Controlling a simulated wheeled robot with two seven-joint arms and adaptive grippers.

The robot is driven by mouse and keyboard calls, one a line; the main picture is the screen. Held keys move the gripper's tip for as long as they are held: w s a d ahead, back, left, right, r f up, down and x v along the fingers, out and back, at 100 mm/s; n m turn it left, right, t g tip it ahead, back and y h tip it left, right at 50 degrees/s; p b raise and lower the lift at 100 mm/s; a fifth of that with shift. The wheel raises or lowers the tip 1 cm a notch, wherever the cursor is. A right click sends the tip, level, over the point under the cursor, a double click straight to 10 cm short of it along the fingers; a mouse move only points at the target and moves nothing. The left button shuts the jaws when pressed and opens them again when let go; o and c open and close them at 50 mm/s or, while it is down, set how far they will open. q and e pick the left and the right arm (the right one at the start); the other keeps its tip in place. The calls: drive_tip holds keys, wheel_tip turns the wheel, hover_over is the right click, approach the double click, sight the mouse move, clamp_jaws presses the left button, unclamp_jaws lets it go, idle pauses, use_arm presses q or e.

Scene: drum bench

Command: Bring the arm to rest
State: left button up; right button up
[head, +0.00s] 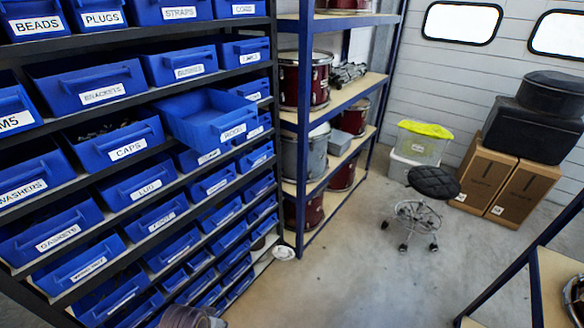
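Neither of my grippers shows in the head view, and no part of either arm can be made out for sure. The task names no other object. One blue bin (212,119) in the rack on the left sticks out further than the bins around it.
A rack of labelled blue bins (127,149) fills the left. Behind it, a shelf unit (352,93) holds red drums (305,80). A black stool (433,182), cardboard boxes (484,176) and black cases (531,131) stand at the back. The middle floor (365,270) is clear.

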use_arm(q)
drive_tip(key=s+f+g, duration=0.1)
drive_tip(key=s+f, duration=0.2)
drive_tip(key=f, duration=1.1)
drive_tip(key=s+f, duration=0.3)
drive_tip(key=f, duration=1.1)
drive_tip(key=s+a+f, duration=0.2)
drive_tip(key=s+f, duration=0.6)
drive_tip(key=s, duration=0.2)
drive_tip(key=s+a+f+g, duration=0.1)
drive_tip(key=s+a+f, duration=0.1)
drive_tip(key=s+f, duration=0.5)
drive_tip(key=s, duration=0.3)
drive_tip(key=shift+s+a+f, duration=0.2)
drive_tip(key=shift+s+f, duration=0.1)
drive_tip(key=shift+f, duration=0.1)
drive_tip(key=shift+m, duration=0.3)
